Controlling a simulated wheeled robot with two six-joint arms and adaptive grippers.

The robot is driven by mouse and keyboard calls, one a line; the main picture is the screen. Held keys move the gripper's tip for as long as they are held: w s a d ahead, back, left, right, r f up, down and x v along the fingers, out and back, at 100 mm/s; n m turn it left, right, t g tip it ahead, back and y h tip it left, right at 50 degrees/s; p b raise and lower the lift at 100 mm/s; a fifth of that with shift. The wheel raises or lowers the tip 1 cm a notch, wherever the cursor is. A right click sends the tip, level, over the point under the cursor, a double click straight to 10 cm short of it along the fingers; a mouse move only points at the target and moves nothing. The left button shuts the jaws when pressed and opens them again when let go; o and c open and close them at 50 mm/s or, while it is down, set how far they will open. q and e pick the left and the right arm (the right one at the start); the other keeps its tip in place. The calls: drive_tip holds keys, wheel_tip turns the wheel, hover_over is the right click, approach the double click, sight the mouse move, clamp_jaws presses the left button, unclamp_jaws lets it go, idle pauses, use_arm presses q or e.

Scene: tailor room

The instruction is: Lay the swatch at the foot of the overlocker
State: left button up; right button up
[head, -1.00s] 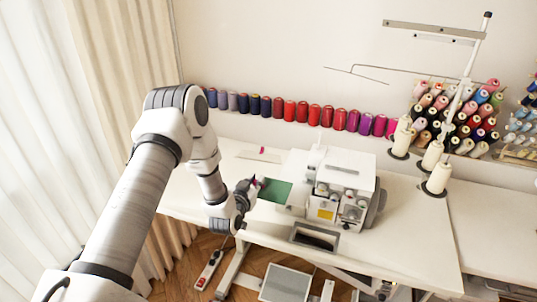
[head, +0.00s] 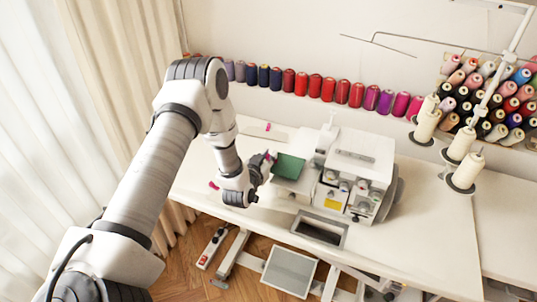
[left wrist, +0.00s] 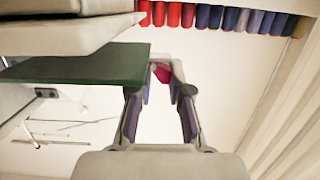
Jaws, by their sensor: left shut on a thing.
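The green swatch (head: 289,167) is a flat piece held out to the right of my left gripper (head: 266,163). In the left wrist view the swatch (left wrist: 75,66) reaches the fingertips of the left gripper (left wrist: 162,82) and covers part of one finger. The gripper is shut on it; the exact grip is hard to see. The swatch is raised above the pale plate at the left side of the overlocker (head: 357,160). The overlocker is a white machine on the table, with a yellow label on its front. My right gripper is not in view.
The white table (head: 420,230) is clear to the right of the overlocker. Cream thread cones (head: 467,172) stand behind it on the right. A row of spools (head: 315,88) lines the wall. A small pink item (head: 213,185) lies left of my gripper.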

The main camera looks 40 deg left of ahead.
sight(282, 163)
use_arm(q)
drive_tip(key=d, duration=0.1)
drive_tip(key=d+f+b, duration=0.1)
drive_tip(key=d, duration=0.1)
drive_tip(key=shift+w+d+f+b, duration=0.2)
drive_tip(key=shift+w+f+b, duration=0.1)
drive_tip(key=shift+f+b, duration=0.1)
drive_tip(key=shift+d+r, duration=0.1)
drive_tip(key=shift+d, duration=0.45)
drive_tip(key=shift+b, duration=0.35)
drive_tip(key=o, duration=0.8)
